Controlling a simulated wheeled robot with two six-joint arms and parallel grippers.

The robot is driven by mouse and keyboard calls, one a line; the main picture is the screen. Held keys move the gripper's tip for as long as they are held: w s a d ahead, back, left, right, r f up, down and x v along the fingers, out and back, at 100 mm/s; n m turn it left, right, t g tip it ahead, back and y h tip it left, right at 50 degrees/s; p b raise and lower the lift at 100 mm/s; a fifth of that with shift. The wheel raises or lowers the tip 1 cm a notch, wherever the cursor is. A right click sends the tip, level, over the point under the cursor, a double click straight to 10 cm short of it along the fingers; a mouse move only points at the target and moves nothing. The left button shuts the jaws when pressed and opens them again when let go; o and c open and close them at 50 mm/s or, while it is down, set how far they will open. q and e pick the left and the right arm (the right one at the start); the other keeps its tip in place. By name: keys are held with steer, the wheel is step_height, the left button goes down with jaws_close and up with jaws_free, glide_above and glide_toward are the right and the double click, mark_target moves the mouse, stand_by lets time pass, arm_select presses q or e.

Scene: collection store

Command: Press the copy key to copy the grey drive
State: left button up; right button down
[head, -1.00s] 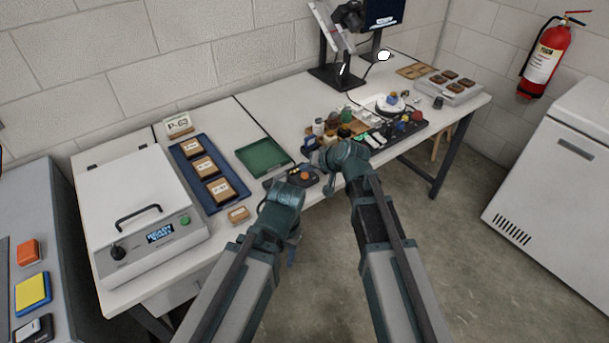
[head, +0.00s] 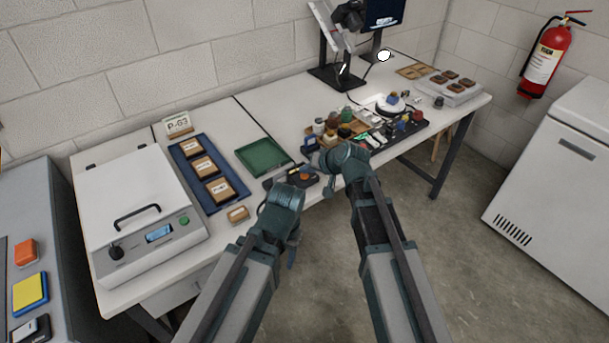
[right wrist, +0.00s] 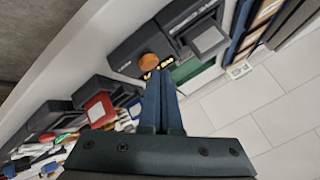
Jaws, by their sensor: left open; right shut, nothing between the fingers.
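A black copying device (head: 283,181) lies at the table's front edge. Its round orange key (head: 306,177) shows larger in the right wrist view (right wrist: 148,61). A grey square piece (right wrist: 209,40), possibly the grey drive, sits in the device's black housing; its label is unreadable. My right gripper (right wrist: 164,76) is shut and empty, its tips beside the orange key, near small yellow lit marks. I cannot tell whether they touch the device. In the head view the right gripper (head: 316,160) is partly hidden by my wrist. My left gripper (head: 292,254) hangs open, below and in front of the table edge.
A green tray (head: 263,156) and a blue tray of brown boxes (head: 232,205) lie left of the device. A white lidded machine (head: 135,215) stands further left. Several bottles and small parts crowd the table to the right. The floor in front is clear.

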mark_target(306, 179)
steer(key=shift+f+b, duration=0.45)
steer(key=shift+f, duration=0.05)
stand_by(0.3)
steer(key=shift+r, duration=0.1)
steer(key=shift+r+p, duration=0.85)
steer(key=shift+p, duration=0.05)
step_height(306, 179, up, 5)
steer(key=p, duration=0.5)
stand_by(0.8)
